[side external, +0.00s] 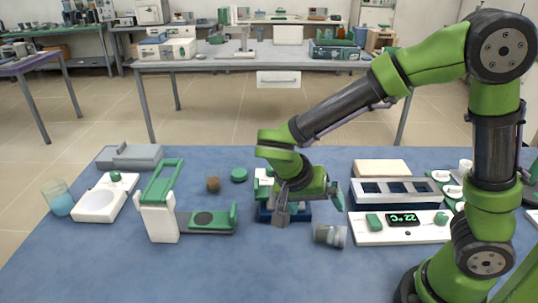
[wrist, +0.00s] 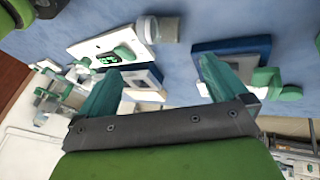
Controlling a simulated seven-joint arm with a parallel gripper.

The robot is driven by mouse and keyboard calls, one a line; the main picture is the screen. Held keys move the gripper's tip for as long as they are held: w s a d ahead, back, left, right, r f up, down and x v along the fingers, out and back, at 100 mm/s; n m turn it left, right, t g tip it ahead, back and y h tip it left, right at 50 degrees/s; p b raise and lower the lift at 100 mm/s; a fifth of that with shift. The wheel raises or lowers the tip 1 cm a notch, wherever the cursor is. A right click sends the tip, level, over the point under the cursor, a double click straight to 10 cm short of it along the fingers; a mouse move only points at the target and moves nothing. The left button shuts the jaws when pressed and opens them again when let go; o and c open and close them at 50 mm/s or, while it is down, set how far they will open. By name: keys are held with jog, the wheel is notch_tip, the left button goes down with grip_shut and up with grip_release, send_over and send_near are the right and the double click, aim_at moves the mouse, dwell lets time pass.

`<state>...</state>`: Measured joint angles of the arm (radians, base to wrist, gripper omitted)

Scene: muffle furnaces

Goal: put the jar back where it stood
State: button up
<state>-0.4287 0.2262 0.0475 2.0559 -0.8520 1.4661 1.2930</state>
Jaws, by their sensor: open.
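My gripper (side external: 331,195) hangs above the table, behind the jar in the side view. In the wrist view my gripper (wrist: 160,68) has its two teal fingers wide apart, with nothing between them. A green round lid (side external: 239,175) lies on the table to the left.
A blue-based device (side external: 264,214) stands under my arm, partly hidden. The display plate (side external: 372,236) and a box with dark windows (side external: 397,187) stand to the right. A green and white stand (side external: 160,215), a brown piece (side external: 213,184) and a glass (side external: 60,202) are left. The front table is clear.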

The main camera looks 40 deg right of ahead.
jog(key=s+d+r+n+t+y, duration=0.1)
jog(key=s+r+n+t+y, duration=0.1)
jog(key=r, duration=0.4)
jog(key=s+d+r+n+t+y, duration=0.2)
jog(key=s+r+n+t+y, duration=0.1)
jog(key=r+n+t+y, duration=0.2)
jog(key=shift+s+r+n+t+y, duration=0.3)
jog(key=shift+r+t+y, duration=0.1)
jog(key=shift+t, duration=0.3)
